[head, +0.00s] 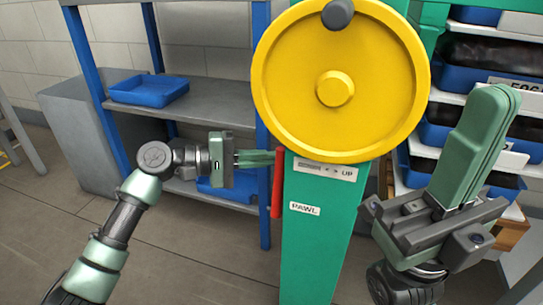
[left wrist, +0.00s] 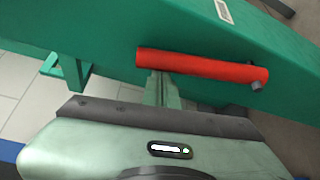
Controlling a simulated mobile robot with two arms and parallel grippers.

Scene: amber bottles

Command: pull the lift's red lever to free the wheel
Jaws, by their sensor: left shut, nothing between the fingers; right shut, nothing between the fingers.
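The red lever (head: 277,183) hangs upright along the left side of the green lift post (head: 318,245), beside a label reading PAWL. The yellow wheel (head: 290,85), with a dark knob at its top, is at the head of the post. My left gripper (head: 272,158) is shut and empty, its fingertips at the lever's upper part. In the left wrist view the red lever (left wrist: 205,68) crosses just beyond my left fingertips (left wrist: 160,75); I cannot tell whether they touch it. My right gripper (head: 492,95) is shut and empty, raised to the right of the wheel.
A blue-framed shelf behind holds a blue tray (head: 149,90). A grey cabinet (head: 80,135) stands at the left. Racks with blue bins (head: 460,80) stand at the right, behind my right gripper. The floor at lower left is clear.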

